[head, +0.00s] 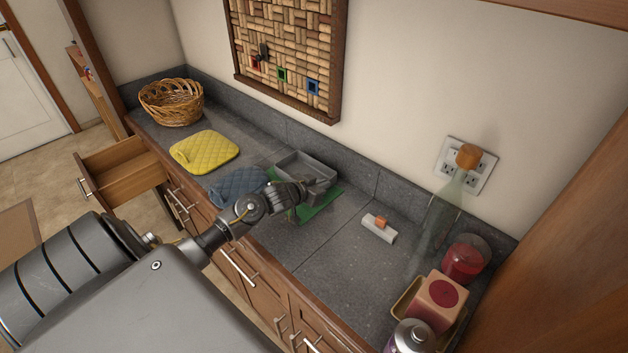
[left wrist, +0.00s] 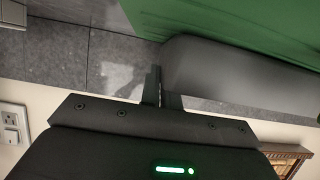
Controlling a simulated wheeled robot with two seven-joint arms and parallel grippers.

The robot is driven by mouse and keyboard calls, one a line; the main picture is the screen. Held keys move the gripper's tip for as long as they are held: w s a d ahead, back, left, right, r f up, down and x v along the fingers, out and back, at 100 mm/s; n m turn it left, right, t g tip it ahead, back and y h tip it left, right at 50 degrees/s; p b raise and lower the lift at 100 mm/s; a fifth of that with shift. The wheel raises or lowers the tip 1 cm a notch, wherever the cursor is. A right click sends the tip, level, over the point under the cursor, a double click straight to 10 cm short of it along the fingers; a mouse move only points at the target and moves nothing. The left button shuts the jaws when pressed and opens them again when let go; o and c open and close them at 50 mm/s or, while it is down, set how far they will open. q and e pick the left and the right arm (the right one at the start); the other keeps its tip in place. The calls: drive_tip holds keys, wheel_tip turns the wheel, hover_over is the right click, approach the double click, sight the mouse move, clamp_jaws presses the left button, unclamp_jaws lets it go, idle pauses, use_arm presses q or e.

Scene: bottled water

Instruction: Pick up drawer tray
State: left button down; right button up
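The drawer tray (head: 318,163) is a grey open box on a green mat (head: 322,205) on the counter, near the back wall. I cannot tell whether it touches the mat. The green surface (left wrist: 245,25) fills the top of that view. My right gripper is not in view.
A blue mitt (head: 236,185) lies left of the tray, then a yellow pot holder (head: 204,151) and a wicker basket (head: 170,102). A drawer (head: 125,172) stands open at left.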

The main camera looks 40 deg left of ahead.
use_arm(q)
drive_tip(key=shift+r+b, duration=0.4)
drive_tip(key=shift+r, duration=0.25)
drive_tip(key=shift+r+b, duration=0.35)
drive_tip(key=shift+r, duration=0.45)
drive_tip(key=s+a+r+b, duration=0.1)
drive_tip(key=s+a+r, duration=0.6)
drive_tip(key=s+r, duration=0.3)
drive_tip(key=shift+s, duration=1.05)
